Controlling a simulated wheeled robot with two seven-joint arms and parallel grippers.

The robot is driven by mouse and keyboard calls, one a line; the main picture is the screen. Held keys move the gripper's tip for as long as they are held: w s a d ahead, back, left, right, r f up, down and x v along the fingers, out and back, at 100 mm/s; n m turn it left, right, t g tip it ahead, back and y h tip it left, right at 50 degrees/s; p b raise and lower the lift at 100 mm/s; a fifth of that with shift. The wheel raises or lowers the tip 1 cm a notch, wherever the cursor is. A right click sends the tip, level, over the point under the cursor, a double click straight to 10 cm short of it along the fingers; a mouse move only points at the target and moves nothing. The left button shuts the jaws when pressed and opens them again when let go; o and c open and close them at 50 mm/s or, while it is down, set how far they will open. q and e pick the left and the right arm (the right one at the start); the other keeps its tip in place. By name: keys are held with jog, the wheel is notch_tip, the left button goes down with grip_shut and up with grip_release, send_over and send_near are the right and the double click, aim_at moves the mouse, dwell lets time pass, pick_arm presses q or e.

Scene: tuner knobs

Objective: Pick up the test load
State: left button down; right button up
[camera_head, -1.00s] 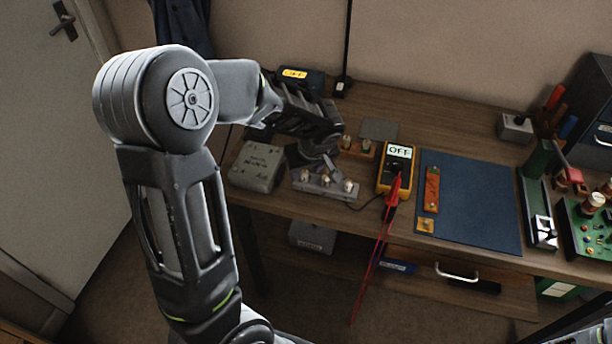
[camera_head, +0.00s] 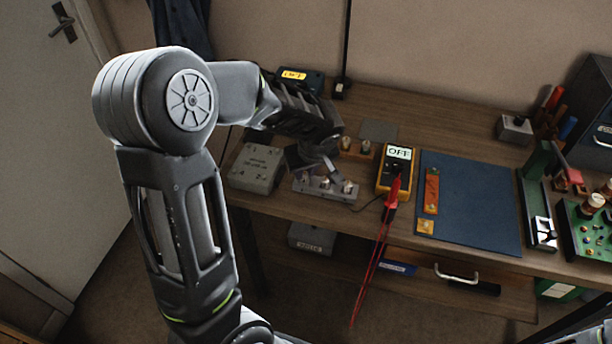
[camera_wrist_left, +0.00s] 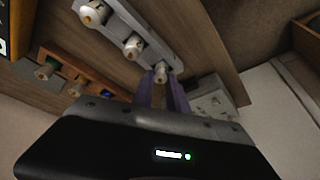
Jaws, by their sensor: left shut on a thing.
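A light grey holder (camera_head: 338,192) stands near the table's front edge with several small pale, brass-tipped cylinders in a row. I cannot tell by any label which one is the test load. My left gripper (camera_head: 306,177) is at the holder's left end. In the left wrist view its two fingers (camera_wrist_left: 163,84) are shut on the end cylinder (camera_wrist_left: 160,72), which still appears to be at the holder. The other two cylinders, the middle one (camera_wrist_left: 133,47) and the far one (camera_wrist_left: 95,13), stand free. The fingers partly hide the gripped cylinder. My right gripper is not in view.
A grey box (camera_head: 256,168) is left of the holder. A yellow multimeter (camera_head: 383,180) reading OFF, with red leads, is to the right, beside a blue mat (camera_head: 475,200). The table edge is close in front.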

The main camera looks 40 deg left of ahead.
aim_at(305, 175)
pick_arm(q)
notch_tip(305, 175, up, 10)
jog(key=shift+b, duration=0.4)
dwell(0.7)
